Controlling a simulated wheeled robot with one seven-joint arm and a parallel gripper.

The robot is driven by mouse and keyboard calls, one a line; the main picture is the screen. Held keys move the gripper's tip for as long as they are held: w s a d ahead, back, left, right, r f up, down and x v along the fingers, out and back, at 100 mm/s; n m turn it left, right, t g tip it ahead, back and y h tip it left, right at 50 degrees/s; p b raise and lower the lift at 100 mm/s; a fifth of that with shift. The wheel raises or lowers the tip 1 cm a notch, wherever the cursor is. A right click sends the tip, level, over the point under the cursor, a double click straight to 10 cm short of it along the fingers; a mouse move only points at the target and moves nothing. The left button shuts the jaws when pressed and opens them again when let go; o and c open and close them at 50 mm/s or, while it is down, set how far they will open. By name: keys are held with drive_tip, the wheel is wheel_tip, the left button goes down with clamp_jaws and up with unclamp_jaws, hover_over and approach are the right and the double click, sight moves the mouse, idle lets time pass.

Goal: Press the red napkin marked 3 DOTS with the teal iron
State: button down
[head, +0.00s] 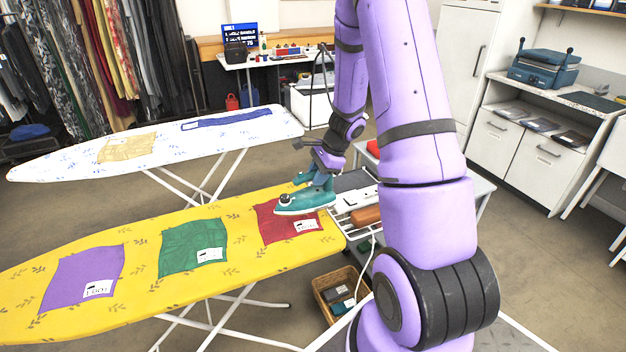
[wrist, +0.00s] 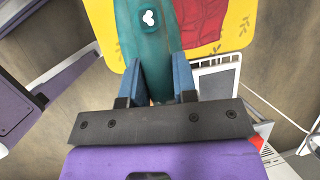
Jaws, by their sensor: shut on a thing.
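The teal iron (head: 306,201) is in my gripper (head: 322,172), over the right end of the yellow ironing board. The red napkin (head: 285,226) lies on that end, with a white label whose marks are too small to read. The iron covers part of the napkin's upper right side in the head view; I cannot tell whether it touches the cloth. In the wrist view my gripper (wrist: 160,85) is shut on the iron (wrist: 146,40), and the red napkin (wrist: 203,22) shows beside it.
A green napkin (head: 193,247) and a purple napkin (head: 82,280) lie further left on the yellow board (head: 140,238). A white ironing board (head: 60,163) with a tan cloth and a blue cloth stands behind. A basket (head: 338,287) sits on the floor below the board's right end.

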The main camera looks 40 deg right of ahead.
sight(316, 191)
drive_tip(key=shift+a+f, duration=0.1)
drive_tip(key=shift+a, duration=0.05)
drive_tip(key=shift+a+f, duration=0.1)
drive_tip(key=shift+f, duration=0.15)
drive_tip(key=shift+w+f, duration=0.1)
drive_tip(key=shift+f, duration=2.75)
